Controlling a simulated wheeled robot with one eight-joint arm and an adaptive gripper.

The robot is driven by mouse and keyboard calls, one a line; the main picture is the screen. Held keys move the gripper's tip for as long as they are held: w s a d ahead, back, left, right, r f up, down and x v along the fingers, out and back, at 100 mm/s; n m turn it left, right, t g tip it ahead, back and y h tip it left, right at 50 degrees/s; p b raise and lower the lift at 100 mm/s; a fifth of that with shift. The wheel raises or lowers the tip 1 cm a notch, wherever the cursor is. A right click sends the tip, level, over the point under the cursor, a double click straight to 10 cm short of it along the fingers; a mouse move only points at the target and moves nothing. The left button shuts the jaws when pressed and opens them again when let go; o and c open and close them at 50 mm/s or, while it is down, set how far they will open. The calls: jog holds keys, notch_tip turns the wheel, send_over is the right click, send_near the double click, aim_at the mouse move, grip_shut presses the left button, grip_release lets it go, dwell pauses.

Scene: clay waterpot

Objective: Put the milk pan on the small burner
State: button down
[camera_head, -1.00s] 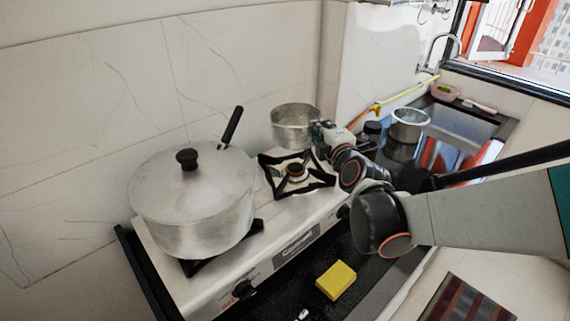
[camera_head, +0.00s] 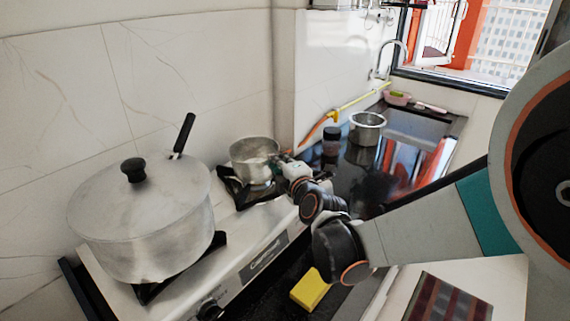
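The milk pan (camera_head: 254,151), a small open silver pan, is over the small burner (camera_head: 226,182) at the back of the stove. It looks nearly level, and its bottom hides most of the burner. Whether it touches the black grate is hard to tell. My gripper (camera_head: 284,164) is at the pan's right side, seen small and from behind. It appears shut on the pan there, though the fingertips are mostly hidden.
A large lidded pot (camera_head: 145,225) with a dark handle stands on the front-left burner. A silver container (camera_head: 367,128) and a dark jar (camera_head: 331,140) stand on the glossy counter. A yellow sponge (camera_head: 310,289) lies in front of the stove.

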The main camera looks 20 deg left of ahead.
jog(key=c, duration=1.5)
grip_release()
jog(key=shift+c, duration=0.2)
jog(key=shift+r, duration=0.1)
jog(key=p+v, duration=0.3)
jog(key=v, duration=0.9)
jog(key=shift+s, duration=0.15)
